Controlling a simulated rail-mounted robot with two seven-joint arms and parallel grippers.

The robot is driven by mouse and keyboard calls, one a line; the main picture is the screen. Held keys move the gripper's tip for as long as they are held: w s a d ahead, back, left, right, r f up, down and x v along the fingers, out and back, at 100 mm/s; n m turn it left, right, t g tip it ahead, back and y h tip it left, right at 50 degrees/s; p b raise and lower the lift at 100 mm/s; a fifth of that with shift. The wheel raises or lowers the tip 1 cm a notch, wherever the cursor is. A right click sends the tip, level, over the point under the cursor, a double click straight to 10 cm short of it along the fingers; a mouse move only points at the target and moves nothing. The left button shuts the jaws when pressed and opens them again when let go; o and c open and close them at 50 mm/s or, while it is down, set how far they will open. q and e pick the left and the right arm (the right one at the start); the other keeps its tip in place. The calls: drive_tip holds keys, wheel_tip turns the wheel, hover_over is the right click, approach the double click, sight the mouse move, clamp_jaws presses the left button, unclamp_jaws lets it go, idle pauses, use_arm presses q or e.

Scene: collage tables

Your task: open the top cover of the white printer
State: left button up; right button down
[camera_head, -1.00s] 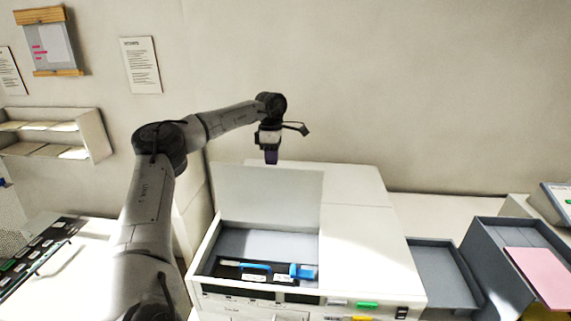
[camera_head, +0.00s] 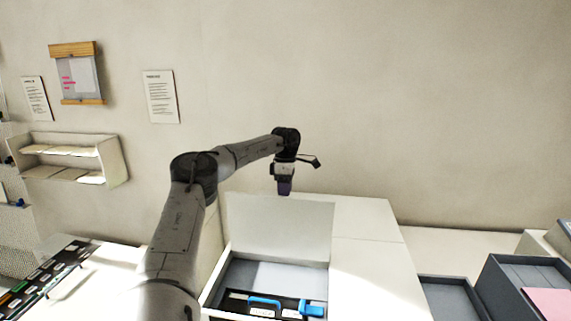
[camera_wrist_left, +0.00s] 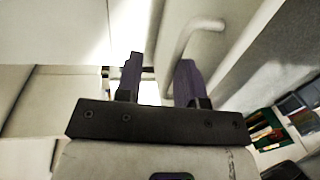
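The white printer (camera_head: 369,218) stands at the lower middle of the head view. Its top cover (camera_head: 280,226) stands raised at the back of an open bay. Inside the bay I see a dark part with a blue handle (camera_head: 265,301) and a blue tab (camera_head: 312,309). My left gripper (camera_head: 284,188) hangs pointing down near the cover's upper edge; whether it touches the cover is not clear. In the left wrist view its two purple fingers (camera_wrist_left: 160,82) are apart with nothing seen held between them. My right gripper is not in view.
A grey tray (camera_head: 449,298) and a dark grey box with a pink sheet (camera_head: 548,302) lie right of the printer. A wall shelf (camera_head: 70,160), a clipboard (camera_head: 77,76) and notices hang on the wall. A dark strip of items (camera_head: 45,275) lies at left.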

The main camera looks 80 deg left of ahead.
use_arm(q)
wheel_tip(320, 180, up, 14)
drive_tip(key=a+p, duration=0.2)
drive_tip(key=p, duration=0.2)
drive_tip(key=shift+w+f, duration=0.15)
drive_tip(key=shift+f, duration=0.05)
drive_tip(key=shift+a, duration=0.1)
idle(0.9)
